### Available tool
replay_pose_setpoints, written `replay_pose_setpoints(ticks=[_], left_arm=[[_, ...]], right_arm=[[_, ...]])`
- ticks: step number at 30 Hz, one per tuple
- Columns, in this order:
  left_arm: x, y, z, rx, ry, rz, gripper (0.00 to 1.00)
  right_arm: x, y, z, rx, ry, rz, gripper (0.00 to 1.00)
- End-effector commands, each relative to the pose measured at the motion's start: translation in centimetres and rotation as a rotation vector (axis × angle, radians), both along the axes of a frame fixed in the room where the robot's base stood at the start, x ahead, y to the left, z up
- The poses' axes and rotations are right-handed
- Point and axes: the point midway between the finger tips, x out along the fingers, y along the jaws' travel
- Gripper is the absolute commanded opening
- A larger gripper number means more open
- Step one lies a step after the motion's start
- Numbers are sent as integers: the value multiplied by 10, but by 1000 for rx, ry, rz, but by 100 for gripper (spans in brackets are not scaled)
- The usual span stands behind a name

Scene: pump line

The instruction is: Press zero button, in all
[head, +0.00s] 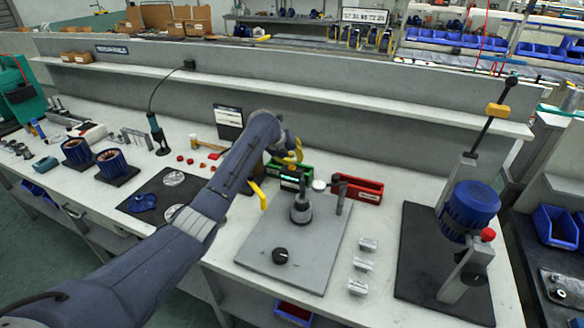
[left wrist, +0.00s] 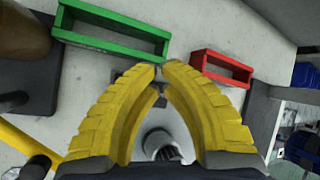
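My left gripper (head: 291,157) reaches in over the grey base plate (head: 262,258) in the head view. In the left wrist view its two yellow fingers (left wrist: 162,70) come together at the tips, with nothing clearly held between them. A small dark unit with a lit green display (head: 291,182) stands at the back of the plate, just below the gripper in the picture. A grey cylindrical fixture (head: 301,208) stands in front of it; a round metal part (left wrist: 160,143) shows between the fingers. I cannot make out the zero button.
A green bin (left wrist: 115,28) and a red bin (head: 358,188) lie behind the plate. A blue motor press (head: 470,208) stands right.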

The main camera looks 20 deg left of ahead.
Motion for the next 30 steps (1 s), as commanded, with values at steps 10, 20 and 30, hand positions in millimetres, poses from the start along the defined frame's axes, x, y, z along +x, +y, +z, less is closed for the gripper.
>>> replay_pose_setpoints(ticks=[10,20,30], left_arm=[[0,0,-3,1,0,0,0],[0,0,-6,1,1,0,0],[0,0,-10,1,1,0,0]], right_arm=[[0,0,0,0,0,0,44],[0,0,0,0,0,0,44],[0,0,0,0,0,0,44]])
